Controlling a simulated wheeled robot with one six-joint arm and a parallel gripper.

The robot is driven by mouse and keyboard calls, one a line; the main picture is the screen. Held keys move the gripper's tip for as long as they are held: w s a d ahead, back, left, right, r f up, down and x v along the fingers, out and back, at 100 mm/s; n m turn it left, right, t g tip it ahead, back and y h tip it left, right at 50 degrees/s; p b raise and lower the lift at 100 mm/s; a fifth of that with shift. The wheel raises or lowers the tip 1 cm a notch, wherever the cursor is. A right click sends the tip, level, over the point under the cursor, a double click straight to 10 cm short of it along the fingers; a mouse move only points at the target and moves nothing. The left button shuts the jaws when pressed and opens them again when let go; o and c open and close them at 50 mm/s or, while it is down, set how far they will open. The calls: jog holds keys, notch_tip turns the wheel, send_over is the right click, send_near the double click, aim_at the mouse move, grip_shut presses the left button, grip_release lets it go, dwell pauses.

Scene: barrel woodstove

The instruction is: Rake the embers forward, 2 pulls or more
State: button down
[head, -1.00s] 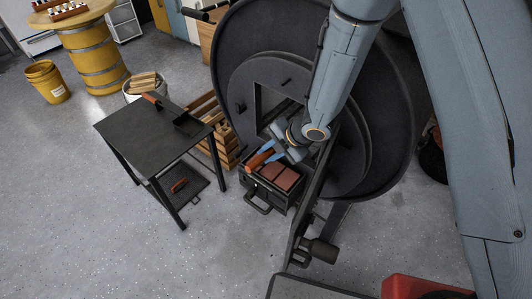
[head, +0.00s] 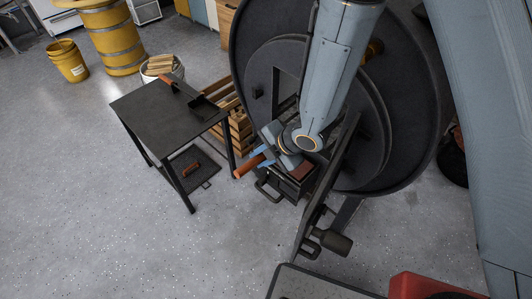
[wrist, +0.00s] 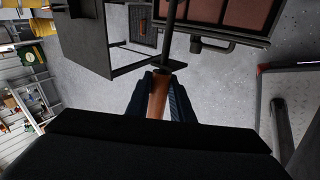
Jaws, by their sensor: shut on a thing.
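My gripper (head: 264,156) is shut on the orange-brown handle (head: 246,167) of a rod tool, taken to be the rake, in front of the stove (head: 335,95). In the wrist view the handle (wrist: 157,98) sits between my fingers, and its dark shaft (wrist: 169,40) runs up out of the frame. The rake's head is hidden. The stove's square doorway (head: 287,88) is partly covered by my arm, and its door (head: 318,200) stands open to the right. I cannot see any embers. Reddish bricks (wrist: 222,12) lie in the dark box below the doorway.
A wooden crate (head: 240,130) stands between table and stove. Floor at front left is clear.

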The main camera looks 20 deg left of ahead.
jog(key=shift+s+a+r+p, duration=0.1)
jog(key=shift+s+r+p, duration=0.05)
jog(key=shift+r+p, duration=0.65)
jog(key=shift+s+a+r+p, duration=0.1)
jog(key=shift+s+r+p, duration=0.1)
jog(key=shift+r+p, duration=0.6)
jog(key=shift+s+r+p, duration=0.15)
jog(key=shift+r+p, duration=0.4)
jog(key=shift+r, duration=0.45)
jog(key=shift+s, duration=0.15)
jog(key=s+a, duration=0.4)
jog(key=s, duration=0.6)
jog(key=s+a+r+b, duration=0.1)
jog(key=s+a, duration=0.3)
jog(key=s, duration=0.7)
jog(key=shift+a, duration=0.4)
